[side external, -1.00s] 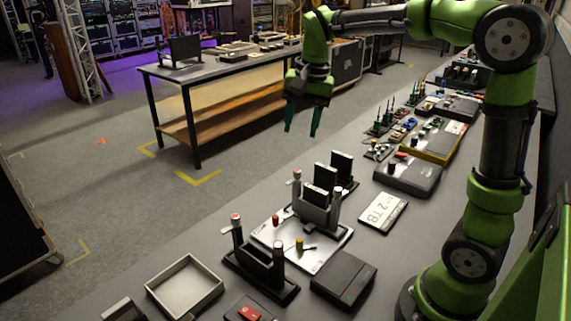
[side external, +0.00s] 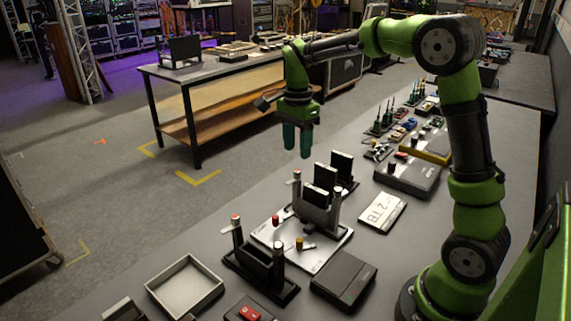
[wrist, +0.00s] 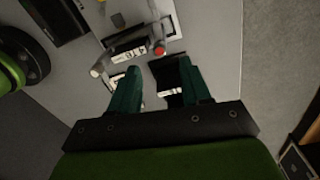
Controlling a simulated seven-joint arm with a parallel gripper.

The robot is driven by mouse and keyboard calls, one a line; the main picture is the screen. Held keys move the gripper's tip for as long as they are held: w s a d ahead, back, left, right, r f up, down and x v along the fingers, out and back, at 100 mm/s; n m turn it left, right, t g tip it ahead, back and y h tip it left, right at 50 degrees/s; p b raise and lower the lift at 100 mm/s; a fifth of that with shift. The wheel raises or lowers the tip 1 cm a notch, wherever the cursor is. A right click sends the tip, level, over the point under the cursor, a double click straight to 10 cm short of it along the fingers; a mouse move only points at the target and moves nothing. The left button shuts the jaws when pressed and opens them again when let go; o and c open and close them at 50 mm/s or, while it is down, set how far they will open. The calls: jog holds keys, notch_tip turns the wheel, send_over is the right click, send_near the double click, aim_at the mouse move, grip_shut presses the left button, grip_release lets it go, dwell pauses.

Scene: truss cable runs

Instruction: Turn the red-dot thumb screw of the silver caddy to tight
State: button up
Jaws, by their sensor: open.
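A silver plate (side external: 318,262) carries a grey upright holder (side external: 318,212) with black slabs in it. My gripper (side external: 298,142) is open and empty, pointing down above the far end of this group. In the wrist view, a red-topped post (wrist: 159,50) shows ahead of the fingers (wrist: 160,88).
A silver labelled drive (side external: 380,212) and a black box (side external: 343,279) lie right of the plate. An empty grey tray (side external: 184,286) is in front left. A dark case (side external: 408,177) and several small items lie farther along the bench.

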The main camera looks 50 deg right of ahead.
aim_at(297, 170)
notch_tip(297, 170, down, 6)
jog(key=shift+f, duration=0.2)
grip_shut()
dwell(0.4)
